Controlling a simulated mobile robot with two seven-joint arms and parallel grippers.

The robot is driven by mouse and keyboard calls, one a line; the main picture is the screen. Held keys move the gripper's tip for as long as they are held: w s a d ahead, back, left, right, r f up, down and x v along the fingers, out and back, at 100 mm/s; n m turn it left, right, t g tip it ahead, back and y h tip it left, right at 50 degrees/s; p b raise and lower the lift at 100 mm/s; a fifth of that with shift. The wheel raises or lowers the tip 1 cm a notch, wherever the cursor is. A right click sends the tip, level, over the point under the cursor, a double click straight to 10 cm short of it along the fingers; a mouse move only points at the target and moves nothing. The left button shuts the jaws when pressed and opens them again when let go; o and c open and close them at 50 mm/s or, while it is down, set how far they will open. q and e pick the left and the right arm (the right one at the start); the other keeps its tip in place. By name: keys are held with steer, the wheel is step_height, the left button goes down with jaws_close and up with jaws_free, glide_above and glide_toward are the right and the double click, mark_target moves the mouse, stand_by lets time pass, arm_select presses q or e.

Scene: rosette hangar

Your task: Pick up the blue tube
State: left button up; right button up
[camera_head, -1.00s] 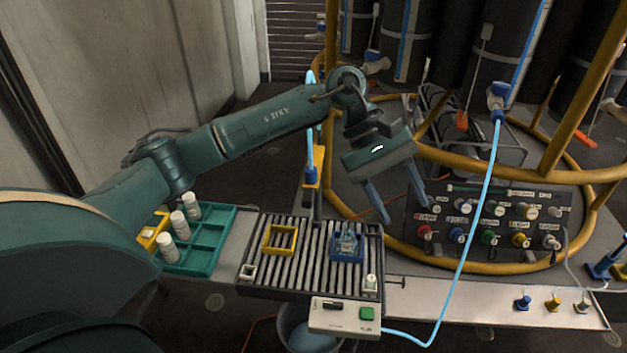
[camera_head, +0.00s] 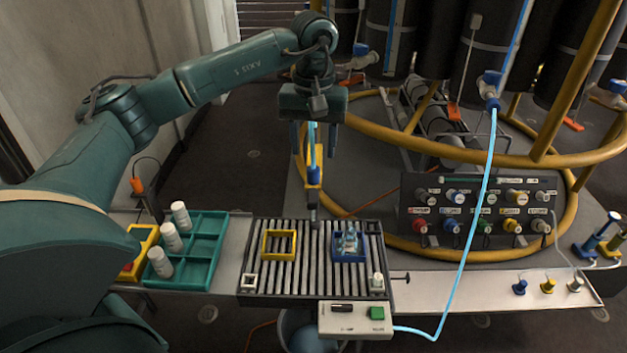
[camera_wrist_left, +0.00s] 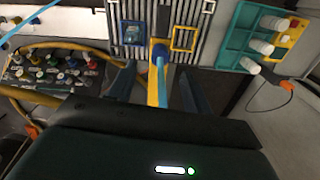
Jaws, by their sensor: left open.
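A light blue tube (camera_head: 311,134) stands upright out of a blue and yellow holder (camera_head: 313,182) at the back edge of the slatted bench. In the left wrist view the tube (camera_wrist_left: 161,78) shows between the two fingers. My left gripper (camera_head: 313,146) points down, open, with one finger on each side of the tube in the picture. I cannot tell whether the fingers touch it. The gripper body hides the tube's upper part. A second light blue tube (camera_head: 476,220) runs from a valve down to a switch box. My right gripper is not in view.
The slatted bench (camera_head: 290,283) carries a yellow frame (camera_head: 265,245) and a blue frame (camera_head: 336,257). A green tray (camera_head: 219,236) with white bottles stands left. A yellow rail (camera_head: 450,152) and a valve panel (camera_head: 407,206) stand right of the gripper.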

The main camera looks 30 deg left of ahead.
mark_target(313, 168)
arm_select(q)
steer(key=shift+s+f+p, duration=0.1)
steer(key=shift+f+p, duration=0.25)
steer(key=shift+f, duration=2.7)
steer(key=shift+c, duration=0.4)
steer(key=c, duration=0.9)
